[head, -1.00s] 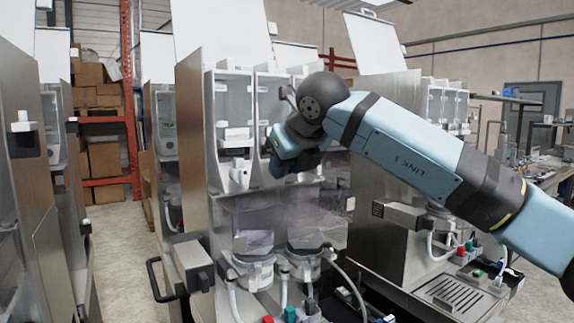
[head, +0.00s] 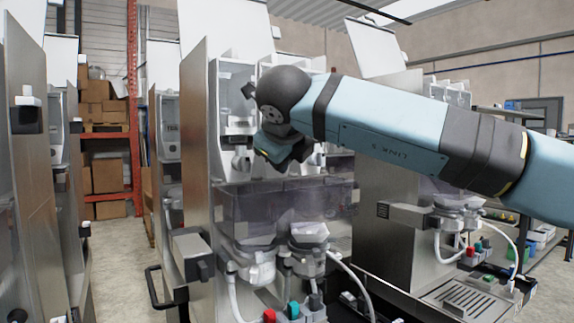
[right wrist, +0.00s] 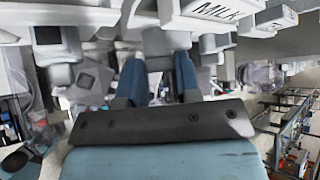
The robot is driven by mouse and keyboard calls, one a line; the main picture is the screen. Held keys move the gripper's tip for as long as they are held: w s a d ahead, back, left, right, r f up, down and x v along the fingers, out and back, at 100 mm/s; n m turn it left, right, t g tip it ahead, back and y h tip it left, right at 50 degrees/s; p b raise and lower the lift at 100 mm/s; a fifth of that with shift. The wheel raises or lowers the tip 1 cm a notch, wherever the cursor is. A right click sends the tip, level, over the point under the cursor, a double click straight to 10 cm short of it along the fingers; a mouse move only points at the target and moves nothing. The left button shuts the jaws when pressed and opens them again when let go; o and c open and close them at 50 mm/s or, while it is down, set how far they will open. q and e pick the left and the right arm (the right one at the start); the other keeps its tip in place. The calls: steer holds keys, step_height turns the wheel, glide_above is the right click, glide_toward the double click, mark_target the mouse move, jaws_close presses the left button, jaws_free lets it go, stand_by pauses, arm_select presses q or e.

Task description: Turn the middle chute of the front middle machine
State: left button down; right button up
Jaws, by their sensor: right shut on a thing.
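The front middle machine (head: 200,140) stands in the centre of the head view, with a steel side panel and white canisters in a row. Its left chute (head: 242,160) shows under the left canister. My right arm covers the middle and right chutes there. My right gripper (head: 290,152) is in front of the middle part of the row, its fingertips hidden by my wrist. In the right wrist view its two blue fingers (right wrist: 159,82) are either side of a grey-white chute (right wrist: 165,42), which I take as the middle one, and shut on it. My left gripper is not in view.
Below the chutes are clear bins and mixing bowls (head: 255,262) with hoses and coloured knobs (head: 293,309). Another machine (head: 375,195) stands to the right. More machines stand at the left, with an aisle and a red rack (head: 132,165) behind.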

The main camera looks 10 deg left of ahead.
stand_by(0.3)
steer(key=o, duration=0.9)
steer(key=v, duration=1.4)
steer(key=shift+a+f, duration=0.15)
steer(key=shift+c, duration=0.3)
